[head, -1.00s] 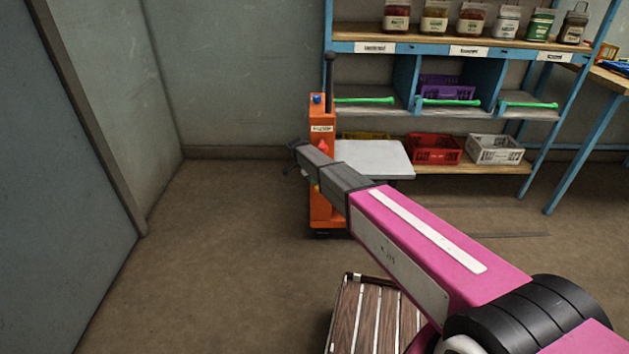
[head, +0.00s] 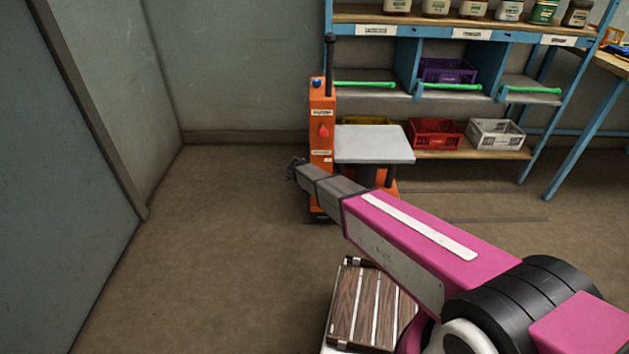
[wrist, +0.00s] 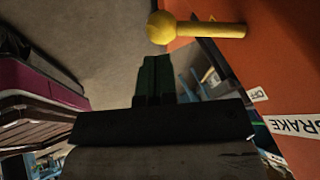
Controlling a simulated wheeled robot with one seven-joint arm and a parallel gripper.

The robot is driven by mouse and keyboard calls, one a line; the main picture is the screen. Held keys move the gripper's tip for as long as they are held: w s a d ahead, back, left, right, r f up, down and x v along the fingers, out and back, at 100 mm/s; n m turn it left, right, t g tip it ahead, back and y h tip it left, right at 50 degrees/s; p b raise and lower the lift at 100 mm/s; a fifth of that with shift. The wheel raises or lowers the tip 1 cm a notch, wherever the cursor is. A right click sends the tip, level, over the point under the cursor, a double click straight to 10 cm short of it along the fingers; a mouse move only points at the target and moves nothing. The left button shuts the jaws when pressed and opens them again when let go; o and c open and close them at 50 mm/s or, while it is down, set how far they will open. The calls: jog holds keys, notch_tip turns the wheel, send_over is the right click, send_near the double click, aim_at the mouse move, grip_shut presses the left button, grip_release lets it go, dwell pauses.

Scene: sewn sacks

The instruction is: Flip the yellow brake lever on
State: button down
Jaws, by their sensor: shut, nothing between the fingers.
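The yellow brake lever (wrist: 205,30) shows in the wrist view as a rod with a ball end, standing out from an orange panel at the top. A "BRAKE" label (wrist: 297,126) and a smaller label reading "OFF" (wrist: 259,94) are on the panel side. The orange lift cart (head: 321,130) stands beside the shelf in the head view; there my arm hides the lever. My gripper (wrist: 155,62) is shut and empty, its dark fingers just below the lever's ball end in the picture, apparently apart from it. In the head view my gripper (head: 294,168) is in front of the cart's lower left.
The cart has a red knob (head: 323,131), a blue button (head: 317,83) and a grey platform (head: 372,144). A blue shelf (head: 400,31) with jars and crates stands behind. The floor left of the cart is clear.

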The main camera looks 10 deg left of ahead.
jog(key=shift+w+f, duration=0.15)
jog(key=shift+f, duration=1.6)
jog(key=shift+f, duration=0.15)
